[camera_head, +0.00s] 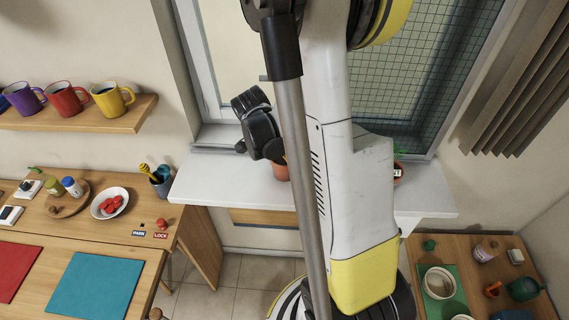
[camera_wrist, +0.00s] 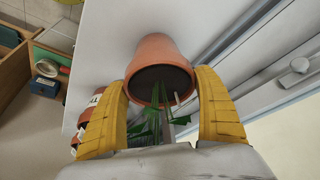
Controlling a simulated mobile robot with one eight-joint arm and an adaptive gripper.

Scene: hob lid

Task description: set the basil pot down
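The terracotta basil pot (camera_wrist: 163,50) shows in the wrist view with dark soil and green leaves facing my camera. My gripper (camera_wrist: 162,80) has one yellow finger on each side of its rim, and both fingertips appear to press on it. In the head view a strip of the orange pot (camera_head: 280,172) shows over the white windowsill (camera_head: 230,187), mostly hidden by my arm. I cannot tell whether its base touches the sill. My gripper's fingers are hidden in the head view.
A labelled terracotta pot (camera_head: 398,173) stands on the sill's right part; labelled pots (camera_wrist: 84,110) also show left of my gripper in the wrist view. The window (camera_head: 415,70) is behind the sill. The sill's left part is clear. A mug shelf (camera_head: 85,118) is at left.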

